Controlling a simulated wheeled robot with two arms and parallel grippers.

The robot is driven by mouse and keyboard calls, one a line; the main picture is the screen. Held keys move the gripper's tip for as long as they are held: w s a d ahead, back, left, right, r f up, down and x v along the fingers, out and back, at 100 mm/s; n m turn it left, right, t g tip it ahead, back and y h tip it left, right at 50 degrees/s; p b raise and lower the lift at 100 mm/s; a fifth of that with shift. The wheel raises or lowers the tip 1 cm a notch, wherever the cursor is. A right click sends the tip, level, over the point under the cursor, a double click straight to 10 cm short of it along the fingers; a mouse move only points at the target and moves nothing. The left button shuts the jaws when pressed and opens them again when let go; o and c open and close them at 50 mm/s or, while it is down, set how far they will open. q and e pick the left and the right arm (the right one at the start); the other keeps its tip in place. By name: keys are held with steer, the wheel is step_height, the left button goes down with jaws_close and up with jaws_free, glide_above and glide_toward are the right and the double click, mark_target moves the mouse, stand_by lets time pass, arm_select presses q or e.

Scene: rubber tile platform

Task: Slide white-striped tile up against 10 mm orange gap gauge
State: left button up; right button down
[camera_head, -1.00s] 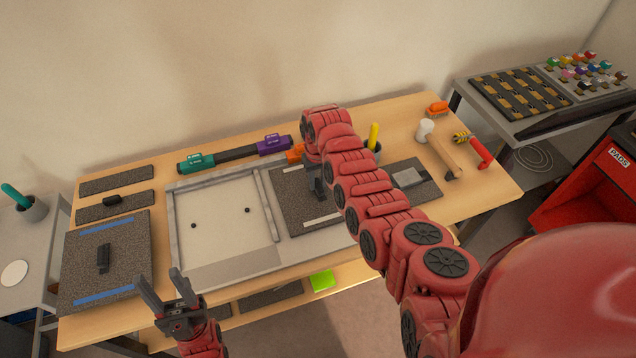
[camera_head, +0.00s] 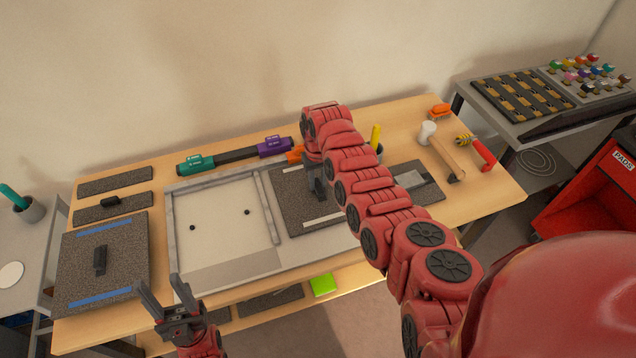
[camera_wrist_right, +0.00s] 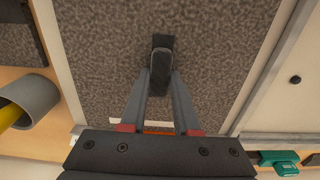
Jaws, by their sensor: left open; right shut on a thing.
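The white-striped tile (camera_head: 289,192) is dark, speckled and flat in the right part of the pale framed area, with a black handle. My right gripper (camera_wrist_right: 161,88) is shut on that black handle (camera_wrist_right: 162,62); my arm hides part of the tile in the head view. One white stripe (camera_head: 322,221) shows along its near edge. An orange piece (camera_head: 295,153), perhaps the gauge, is partly hidden behind my right arm; a sliver of orange (camera_wrist_right: 158,132) shows between my fingers in the right wrist view. Contact between tile and gauge cannot be told. My left gripper (camera_head: 158,286) is open and empty near the front edge.
A blue-striped tile (camera_head: 125,255) with a handle lies at left. The framed bed (camera_head: 225,205) with two black dots is bare at left.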

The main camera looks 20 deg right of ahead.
mark_target(317, 182)
steer(key=shift+w+b, duration=0.25)
steer(key=shift+b, duration=0.35)
steer(key=shift+r, duration=0.1)
steer(key=c, duration=0.6)
jaws_free()
steer(key=shift+o, duration=0.2)
step_height(317, 182, up, 8)
steer(key=shift+f+b, duration=0.1)
steer(key=shift+b, duration=1)
step_height(317, 182, up, 10)
steer(key=shift+f+p, duration=0.25)
steer(key=shift+p, duration=0.05)
